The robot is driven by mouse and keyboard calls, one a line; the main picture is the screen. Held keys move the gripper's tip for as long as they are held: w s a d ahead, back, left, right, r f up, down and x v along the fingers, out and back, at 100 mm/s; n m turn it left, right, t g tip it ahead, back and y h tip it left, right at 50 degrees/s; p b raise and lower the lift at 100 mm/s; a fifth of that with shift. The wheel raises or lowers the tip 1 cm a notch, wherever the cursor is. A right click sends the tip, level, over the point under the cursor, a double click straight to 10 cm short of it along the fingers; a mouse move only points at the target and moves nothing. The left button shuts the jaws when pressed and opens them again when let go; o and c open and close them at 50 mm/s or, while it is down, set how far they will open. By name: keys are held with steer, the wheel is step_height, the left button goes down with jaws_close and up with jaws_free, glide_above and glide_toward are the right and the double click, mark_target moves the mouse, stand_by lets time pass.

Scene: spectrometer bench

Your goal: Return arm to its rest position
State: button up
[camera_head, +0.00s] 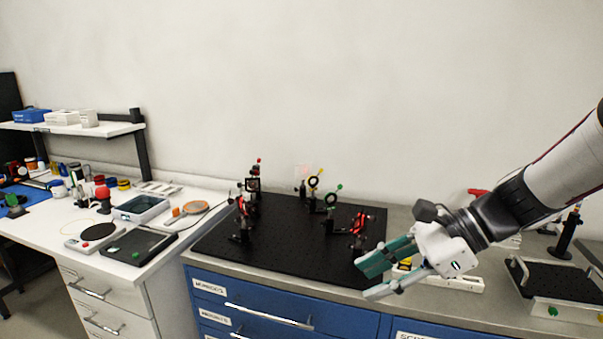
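My gripper (367,281) is in the head view, right of centre, at the end of my arm, which comes in from the right edge. Its teal-padded fingers point left and slightly down. They stand apart with a gap between the tips, and I see nothing held. In the picture the fingers overlap the front right corner of the black optical breadboard (285,258) and the bench's front edge. Their height above the bench is hard to tell.
Several optic mounts, including a green-handled one (331,210) and a red one (359,230), stand on the breadboard. A power strip (462,284) lies behind my gripper. A black-topped stage (560,283) is at right. A white side table (190,235) holds trays and tools.

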steer(key=s+d+r+n+t+h, duration=0.1)
steer(key=s+d+n+h, duration=0.2)
steer(key=s+n+h, duration=0.2)
steer(key=s+d+r+n+t+h, duration=0.2)
steer(key=s+d+n+h, duration=0.2)
steer(key=s+n, duration=0.6)
steer(key=n+h, duration=0.1)
steer(key=n, duration=0.2)
steer(key=shift+s+r, duration=0.2)
steer(key=shift+r, duration=0.05)
